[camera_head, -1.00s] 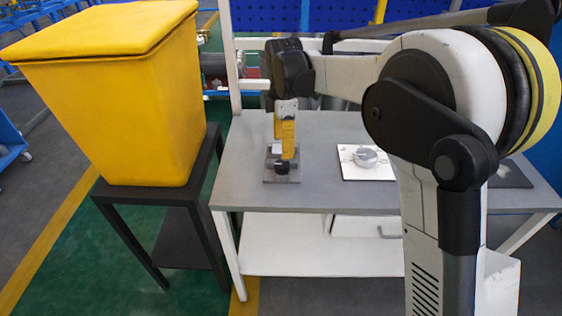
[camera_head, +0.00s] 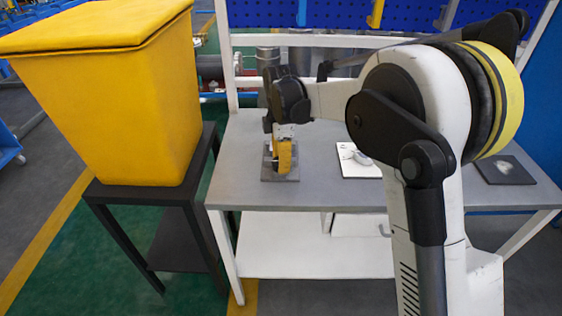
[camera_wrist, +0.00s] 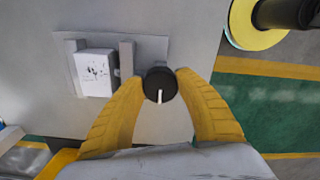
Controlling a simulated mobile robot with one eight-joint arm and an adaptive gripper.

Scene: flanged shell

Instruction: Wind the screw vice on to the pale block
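The screw vice (camera_head: 292,178) stands on a grey plate on the left of the bench, mostly hidden by my gripper in the head view. In the wrist view the vice's upright jaw (camera_wrist: 126,60) stands to the right of the pale block (camera_wrist: 95,72), which has dark marks on top. The round black knob (camera_wrist: 160,93) with a white pointer line lies to the right of that jaw. My gripper (camera_wrist: 160,80) has its two yellow fingers on either side of the knob, seemingly touching it. It also shows in the head view (camera_head: 282,156), pointing down.
A pale plate (camera_head: 355,165) with a round part lies right of the vice, partly behind my arm. A dark plate (camera_head: 505,170) lies at the bench's right end. A yellow bin (camera_head: 110,100) on a black stand is left of the bench (camera_head: 240,185).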

